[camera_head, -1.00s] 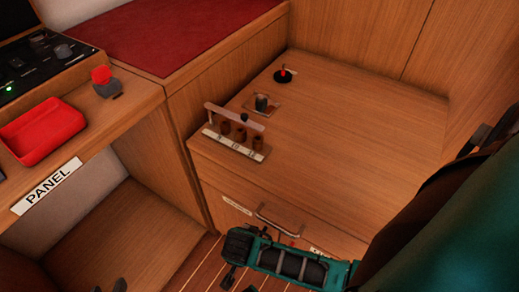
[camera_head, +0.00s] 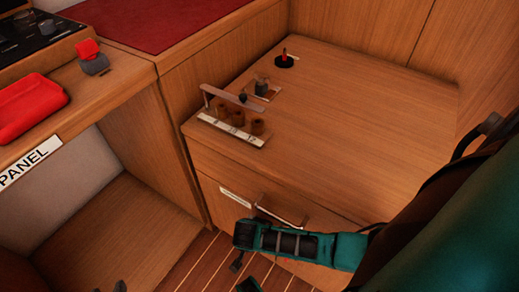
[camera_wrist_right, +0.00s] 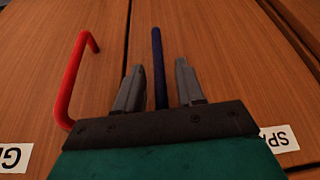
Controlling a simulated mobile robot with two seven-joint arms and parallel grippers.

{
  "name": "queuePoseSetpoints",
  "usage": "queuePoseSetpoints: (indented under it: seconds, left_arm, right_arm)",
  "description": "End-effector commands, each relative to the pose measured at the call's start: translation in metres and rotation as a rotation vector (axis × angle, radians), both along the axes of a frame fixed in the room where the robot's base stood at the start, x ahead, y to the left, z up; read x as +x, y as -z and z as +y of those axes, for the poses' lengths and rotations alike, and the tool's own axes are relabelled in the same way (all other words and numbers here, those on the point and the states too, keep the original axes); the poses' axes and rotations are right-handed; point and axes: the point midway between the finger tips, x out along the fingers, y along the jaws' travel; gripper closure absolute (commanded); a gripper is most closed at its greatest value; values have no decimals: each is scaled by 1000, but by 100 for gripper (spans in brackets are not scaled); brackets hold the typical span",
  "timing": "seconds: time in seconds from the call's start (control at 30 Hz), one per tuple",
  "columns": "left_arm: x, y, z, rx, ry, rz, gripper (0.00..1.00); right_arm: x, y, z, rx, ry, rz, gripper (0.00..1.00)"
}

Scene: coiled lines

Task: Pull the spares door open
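In the right wrist view, a dark blue bar handle (camera_wrist_right: 157,66) stands on a wooden door front (camera_wrist_right: 215,50). A white label reading "SP", partly cut off (camera_wrist_right: 280,138), is on that same front to its right. My right gripper (camera_wrist_right: 160,82) is open, with one finger on each side of the blue handle. I cannot tell whether either finger touches it. In the head view my teal right arm (camera_head: 340,250) comes in from the right, low before the cabinet front; its fingertips are not clear there. A small dark tip at the bottom edge may be my left gripper.
A red handle (camera_wrist_right: 72,82) and a "GE" label (camera_wrist_right: 14,157) are on the neighbouring front. A pale bar handle (camera_head: 280,214) is on the cabinet front. The worktop (camera_head: 350,120) holds a peg rack (camera_head: 232,130). A red tray (camera_head: 28,108) is at left.

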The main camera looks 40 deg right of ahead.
Motion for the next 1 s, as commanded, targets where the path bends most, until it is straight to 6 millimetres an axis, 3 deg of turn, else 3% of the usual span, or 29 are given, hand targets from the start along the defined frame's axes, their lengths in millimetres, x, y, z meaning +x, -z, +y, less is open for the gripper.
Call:
queuePoseSetpoints:
  seconds: [0.27,0.67,1.0]
  left_arm:
    - [1,0,-1,-7,-6,-1,57]
    - [1,-1,-2,-9,-7,-1,57]
    - [2,-1,-1,-4,-3,-5,57]
  right_arm:
    - [0,1,-1,0,0,0,62]
    - [0,1,-1,0,-1,0,99]
    - [0,1,-1,-1,-1,1,100]
